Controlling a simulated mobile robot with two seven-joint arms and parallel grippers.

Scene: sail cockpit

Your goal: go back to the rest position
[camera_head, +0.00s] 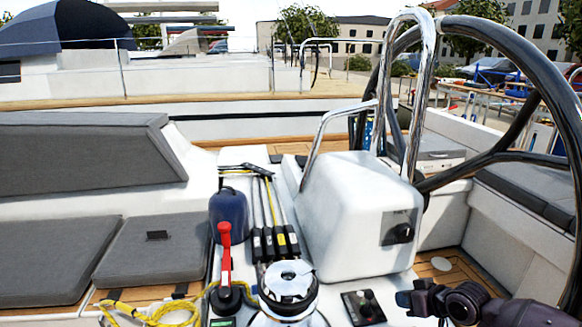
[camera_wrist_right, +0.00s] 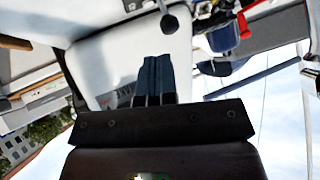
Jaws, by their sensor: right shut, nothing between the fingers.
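My right gripper (camera_head: 408,298) comes in at the lower right of the head view, beside a small black control panel (camera_head: 363,308) with knobs. In the right wrist view its dark fingers (camera_wrist_right: 155,62) are together, with nothing held between them. The white console pod (camera_head: 355,205) stands behind the gripper in the head view. A white surface (camera_wrist_right: 120,50) lies beyond the fingers in the wrist view. My left gripper is in neither view.
A winch (camera_head: 288,290), a red-handled lever (camera_head: 225,255), yellow rope (camera_head: 160,314) and black rope clutches (camera_head: 275,242) lie left of the gripper. A steering wheel (camera_head: 540,80) and steel rail (camera_head: 420,100) rise behind. Grey cushions (camera_head: 60,260) are at left.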

